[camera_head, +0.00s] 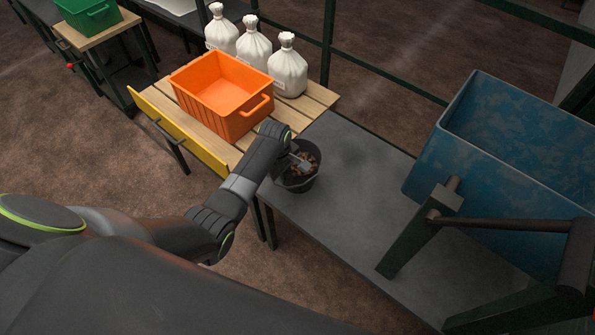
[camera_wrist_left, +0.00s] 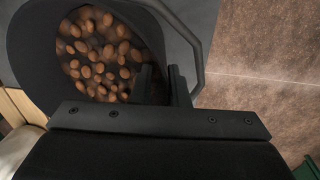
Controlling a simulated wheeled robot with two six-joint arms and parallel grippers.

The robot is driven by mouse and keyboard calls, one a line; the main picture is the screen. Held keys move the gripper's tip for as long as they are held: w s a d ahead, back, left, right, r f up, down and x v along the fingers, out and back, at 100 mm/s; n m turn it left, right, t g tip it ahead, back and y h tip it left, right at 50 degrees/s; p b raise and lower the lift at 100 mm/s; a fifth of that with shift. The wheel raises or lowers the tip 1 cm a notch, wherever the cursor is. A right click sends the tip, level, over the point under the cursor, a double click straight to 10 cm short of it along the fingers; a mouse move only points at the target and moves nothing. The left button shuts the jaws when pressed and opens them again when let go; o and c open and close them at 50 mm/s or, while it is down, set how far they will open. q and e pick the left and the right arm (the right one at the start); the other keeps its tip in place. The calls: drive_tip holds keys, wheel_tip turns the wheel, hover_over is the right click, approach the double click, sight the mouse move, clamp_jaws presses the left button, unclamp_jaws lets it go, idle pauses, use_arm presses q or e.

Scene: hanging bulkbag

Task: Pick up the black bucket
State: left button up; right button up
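The black bucket (camera_head: 299,182) stands upright on the grey table near its left edge. It holds many small brown rounded pieces, which also show inside the bucket (camera_wrist_left: 98,48) in the left wrist view. Its handle (camera_wrist_left: 197,45) curves along the right side in that view. My left gripper (camera_head: 300,160) reaches in from the left at the bucket's top. In the left wrist view the fingers of my left gripper (camera_wrist_left: 163,85) are close together, with the bucket's rim between them. The exact contact is dark and hard to see. My right gripper is not in view.
A large blue bin (camera_head: 470,200) stands right of the bucket, with a dark green post and bar in front. An orange crate (camera_head: 225,105) and white sacks (camera_head: 287,70) are on the wooden table to the left. The grey table (camera_head: 350,190) is clear between bucket and bin.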

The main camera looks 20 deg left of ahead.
use_arm(q)
drive_tip(key=shift+w+f, duration=0.15)
drive_tip(key=shift+f, duration=1)
clamp_jaws()
idle(0.5)
drive_tip(key=shift+w+r, duration=0.1)
drive_tip(key=shift+r, duration=0.05)
